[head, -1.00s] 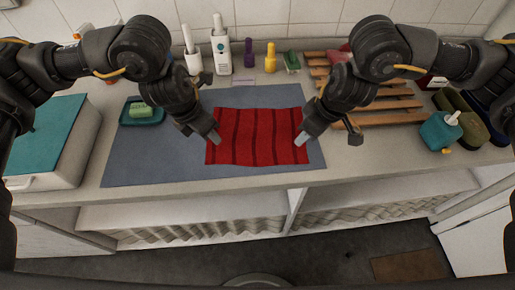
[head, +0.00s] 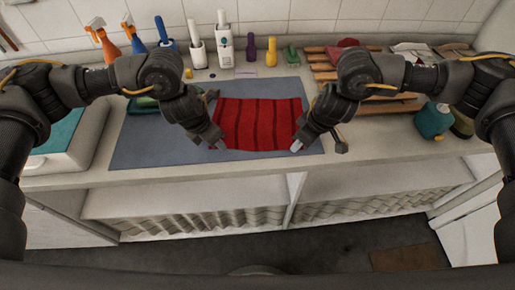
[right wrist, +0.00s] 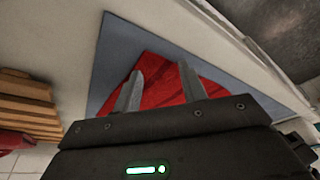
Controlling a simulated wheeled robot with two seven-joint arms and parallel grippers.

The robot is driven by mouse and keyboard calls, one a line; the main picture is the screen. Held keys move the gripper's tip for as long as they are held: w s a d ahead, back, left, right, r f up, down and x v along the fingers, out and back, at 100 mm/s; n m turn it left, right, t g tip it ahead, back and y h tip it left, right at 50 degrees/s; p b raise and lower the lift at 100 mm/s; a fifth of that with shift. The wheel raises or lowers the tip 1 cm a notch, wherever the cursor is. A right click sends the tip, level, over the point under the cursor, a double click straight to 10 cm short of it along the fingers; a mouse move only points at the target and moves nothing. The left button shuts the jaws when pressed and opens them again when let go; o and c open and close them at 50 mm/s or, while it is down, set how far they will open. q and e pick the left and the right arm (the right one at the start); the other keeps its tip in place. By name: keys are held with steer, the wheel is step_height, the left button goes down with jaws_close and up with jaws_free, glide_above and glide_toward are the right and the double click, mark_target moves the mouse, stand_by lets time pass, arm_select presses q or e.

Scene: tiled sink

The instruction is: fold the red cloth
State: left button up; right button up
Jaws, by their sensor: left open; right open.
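The red cloth (head: 258,122) with dark stripes lies flat and spread out on the blue-grey mat (head: 150,148). My left gripper (head: 219,145) is open at the cloth's near left corner. My right gripper (head: 297,146) is open at the cloth's near right corner. In the right wrist view the two fingers (right wrist: 160,88) stand apart over the red cloth (right wrist: 166,92). I cannot tell whether the fingertips touch the cloth.
A wooden rack (head: 390,107) stands on the right, with a teal bottle (head: 433,121) beside it. A white dispenser (head: 225,47), spray bottles (head: 103,42) and a purple bottle (head: 250,48) line the back. A white box with a teal top (head: 68,140) stands left. The counter's front edge is close to the cloth.

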arm_select(q)
steer(key=shift+w+d+f, duration=0.1)
steer(key=shift+w+f, duration=0.15)
steer(key=shift+f, duration=0.1)
steer(key=shift+c, duration=0.2)
arm_select(e)
steer(key=shift+w+d+f, duration=0.1)
steer(key=shift+w+f, duration=0.15)
steer(key=shift+f, duration=0.1)
steer(key=shift+c, duration=0.2)
arm_select(q)
jaws_close()
arm_select(e)
steer(key=shift+s, duration=0.1)
jaws_close()
